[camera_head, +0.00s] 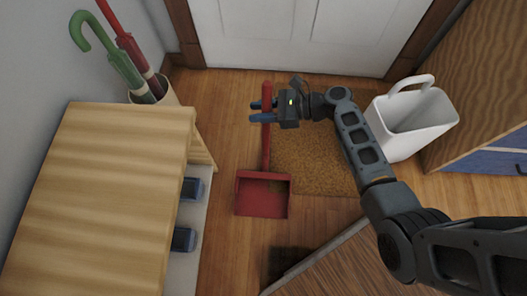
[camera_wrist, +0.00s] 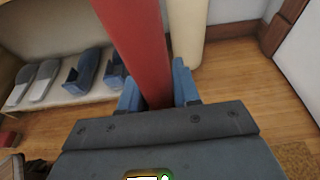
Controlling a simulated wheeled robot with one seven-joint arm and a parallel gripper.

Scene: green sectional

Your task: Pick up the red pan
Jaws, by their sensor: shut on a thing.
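The red pan (camera_head: 263,195) is a dustpan with a long upright handle, in the middle of the head view. Its scoop is at the lower end, over the wooden floor; I cannot tell whether it touches the floor. My gripper (camera_head: 262,111) is shut around the upper part of the handle, with blue fingers on either side of it. In the wrist view the red handle (camera_wrist: 138,45) runs down between the two fingertips (camera_wrist: 158,88). The scoop is out of sight in the wrist view.
A wooden cabinet (camera_head: 95,190) with shoes on a low shelf stands at left. An umbrella holder (camera_head: 172,98) is behind it. A white bin (camera_head: 415,118) stands right, beside a brown mat (camera_head: 310,165). A white door (camera_head: 300,30) closes the back.

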